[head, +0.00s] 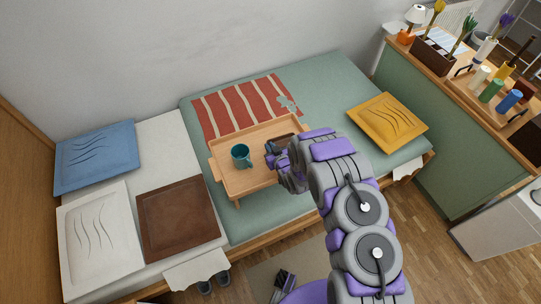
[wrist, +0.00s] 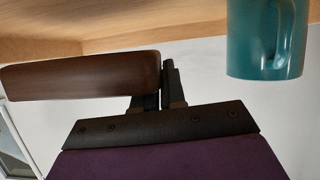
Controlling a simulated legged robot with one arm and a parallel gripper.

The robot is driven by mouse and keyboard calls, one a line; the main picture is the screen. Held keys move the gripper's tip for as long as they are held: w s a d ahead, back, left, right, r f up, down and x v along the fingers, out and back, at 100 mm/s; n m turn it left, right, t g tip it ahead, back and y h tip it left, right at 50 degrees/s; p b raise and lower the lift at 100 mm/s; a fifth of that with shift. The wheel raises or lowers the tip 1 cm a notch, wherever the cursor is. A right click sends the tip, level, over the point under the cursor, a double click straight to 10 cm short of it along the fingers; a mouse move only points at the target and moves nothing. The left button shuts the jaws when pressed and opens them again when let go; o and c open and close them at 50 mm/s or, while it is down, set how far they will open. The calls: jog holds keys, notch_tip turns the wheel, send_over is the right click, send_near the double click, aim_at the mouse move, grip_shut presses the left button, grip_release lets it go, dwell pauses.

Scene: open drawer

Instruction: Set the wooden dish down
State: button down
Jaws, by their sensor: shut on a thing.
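The wooden dish is a dark brown, smooth-edged piece (wrist: 75,77) at the left of the wrist view, seen edge-on. My gripper (wrist: 168,82) is shut on its edge. In the head view my gripper (head: 281,152) is over the right part of a light wooden tray table (head: 243,184), and the dish is mostly hidden by it. The wrist view is upside down, with the tray wood (wrist: 120,20) along the top. The dish is close to the tray; I cannot tell if they touch.
A teal mug (head: 241,155) stands on the tray, left of my gripper; it also shows in the wrist view (wrist: 266,38). The tray table stands on a green bed (head: 335,100) with a red striped cloth (head: 240,106). Cushions lie on both sides.

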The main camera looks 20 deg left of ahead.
jog(key=shift+a+f, duration=0.5)
jog(key=shift+f, duration=0.35)
jog(key=f, duration=0.1)
jog(key=d+f+b, duration=0.1)
jog(key=f, duration=0.1)
jog(key=shift+w+d, duration=0.1)
jog(key=shift+d, duration=0.25)
jog(key=c, duration=1.3)
grip_release()
jog(key=shift+a+f, duration=0.15)
jog(key=shift+a, duration=0.45)
jog(key=shift+o, duration=0.5)
jog(key=shift+d, duration=0.35)
jog(key=shift+s+d+r, duration=0.25)
jog(key=shift+d+r, duration=0.1)
jog(key=shift+d, duration=0.05)
jog(key=p+v, duration=0.2)
jog(key=v, duration=0.9)
jog(key=shift+f, duration=0.1)
jog(key=shift+s+a, duration=0.1)
